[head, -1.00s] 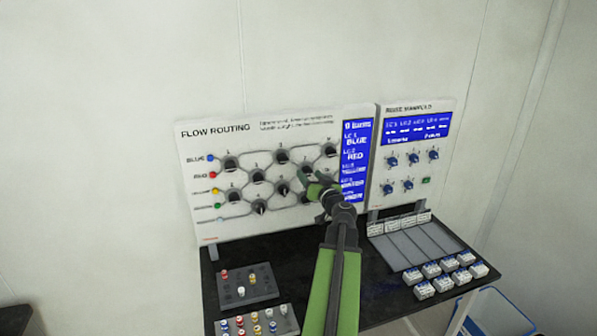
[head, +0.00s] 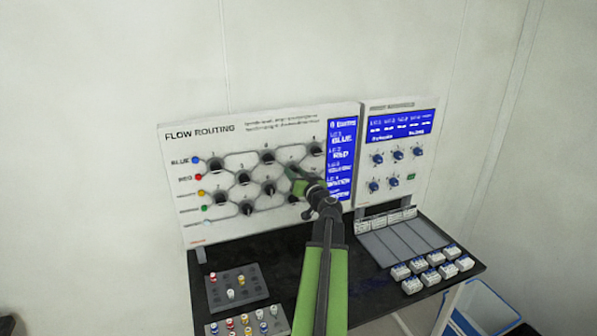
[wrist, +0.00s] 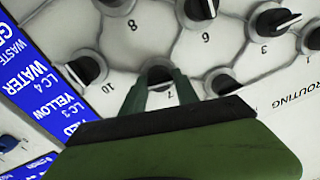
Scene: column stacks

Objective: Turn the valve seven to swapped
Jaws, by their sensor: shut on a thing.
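Valve seven (wrist: 158,75) is a dark round knob on the white flow routing panel (head: 225,228). In the wrist view its label "7" shows between my fingers. My gripper (wrist: 160,82) is shut on this knob, one green finger on each side. The knob's pointer angle is mostly hidden by the fingers. In the head view my gripper (head: 297,182) covers valve seven, at the right part of the valve network.
Neighbouring valve ten (wrist: 86,68) and valve six (wrist: 200,8) are close by. A second panel (head: 402,150) with blue knobs stands to the right. Below are a dark peg tray (head: 222,298), a slotted grey rack (head: 395,240) and several white blocks (head: 435,268).

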